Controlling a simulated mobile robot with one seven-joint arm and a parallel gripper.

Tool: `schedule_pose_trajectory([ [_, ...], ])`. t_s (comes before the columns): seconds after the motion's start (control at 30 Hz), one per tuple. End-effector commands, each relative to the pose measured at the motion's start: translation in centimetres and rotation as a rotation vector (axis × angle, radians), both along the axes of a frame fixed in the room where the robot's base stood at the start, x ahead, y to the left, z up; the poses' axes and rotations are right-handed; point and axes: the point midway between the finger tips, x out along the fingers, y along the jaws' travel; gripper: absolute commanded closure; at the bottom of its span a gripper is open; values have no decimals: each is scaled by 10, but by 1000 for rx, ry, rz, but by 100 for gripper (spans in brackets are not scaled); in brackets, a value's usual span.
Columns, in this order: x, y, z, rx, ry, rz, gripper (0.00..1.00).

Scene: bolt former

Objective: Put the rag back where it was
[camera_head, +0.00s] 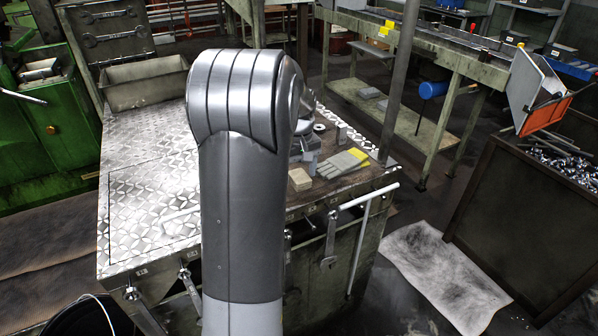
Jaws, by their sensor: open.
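My grey arm (242,180) rises through the middle of the view and hides part of the workbench. My gripper's fingers cannot be made out; grey metal parts (306,142) show just right of the arm, and I cannot tell whether they are mine. A small beige folded or block-like thing (299,179) lies on the bench right of the arm. A stained white sheet (440,275) lies flat on the floor at the right.
The workbench (150,215) has a bare patterned metal top on the left and a grey bin (146,84) at its back. White handles (367,197) stick out at its front right. A dark crate (530,205) of metal parts stands far right, a green machine (45,130) far left.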

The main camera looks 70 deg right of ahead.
Motion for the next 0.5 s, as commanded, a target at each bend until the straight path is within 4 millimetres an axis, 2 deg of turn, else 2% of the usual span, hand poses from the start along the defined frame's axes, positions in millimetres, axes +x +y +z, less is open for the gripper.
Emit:
schedule_pose_trajectory([
  [0.27,0,0,6,-1,0,0,34],
  [0.37,0,-1,20,-3,0,0,34],
  [0.5,0,-1,50,-4,0,1,34],
])
